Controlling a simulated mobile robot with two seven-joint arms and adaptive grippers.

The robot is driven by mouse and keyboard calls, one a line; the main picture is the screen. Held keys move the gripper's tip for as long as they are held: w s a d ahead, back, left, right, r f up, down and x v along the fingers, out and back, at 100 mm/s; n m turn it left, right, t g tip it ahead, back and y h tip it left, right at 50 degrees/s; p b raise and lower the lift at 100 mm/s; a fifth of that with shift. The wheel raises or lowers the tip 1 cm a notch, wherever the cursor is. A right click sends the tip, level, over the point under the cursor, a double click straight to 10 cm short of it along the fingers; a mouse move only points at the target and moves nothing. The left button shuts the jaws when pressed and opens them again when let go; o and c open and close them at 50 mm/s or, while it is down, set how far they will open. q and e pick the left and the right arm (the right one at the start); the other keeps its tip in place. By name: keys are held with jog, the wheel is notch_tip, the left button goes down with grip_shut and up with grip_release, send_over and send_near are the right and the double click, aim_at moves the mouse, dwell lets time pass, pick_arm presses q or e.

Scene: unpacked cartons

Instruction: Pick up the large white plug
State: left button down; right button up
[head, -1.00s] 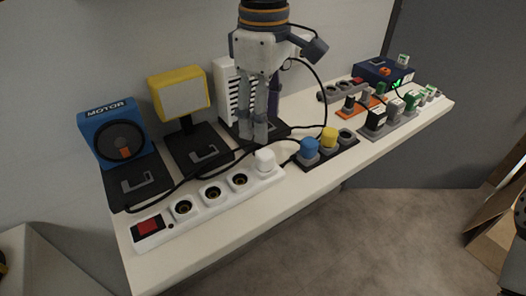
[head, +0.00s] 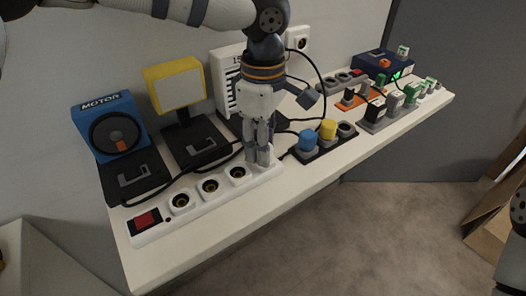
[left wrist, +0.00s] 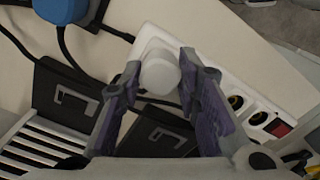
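The large white plug (left wrist: 158,72) sits in the end socket of the white power strip (head: 160,222). In the left wrist view it stands between the two fingers of my left gripper (left wrist: 159,82), which are spread on either side of it. I see no clear grip on it. In the head view the left gripper (head: 259,160) points down over that end of the strip and hides most of the plug. My right gripper is not in view.
The strip has a red switch (head: 146,221) and several empty sockets. A black strip with a blue plug (head: 308,140) and a yellow plug (head: 328,129) is close on the right. Behind stand a motor box (head: 112,128) and a yellow lamp (head: 176,86). Black cables cross nearby.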

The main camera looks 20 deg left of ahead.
pick_arm(q)
jog(key=shift+r, duration=1.85)
jog(key=s+d+r+p, duration=0.2)
jog(key=s+d+r, duration=0.6)
jog(key=s, duration=0.3)
jog(key=shift+s+r, duration=0.35)
jog(key=shift+r, duration=0.3)
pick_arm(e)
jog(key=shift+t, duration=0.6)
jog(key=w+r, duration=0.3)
pick_arm(q)
jog(key=shift+a, duration=0.1)
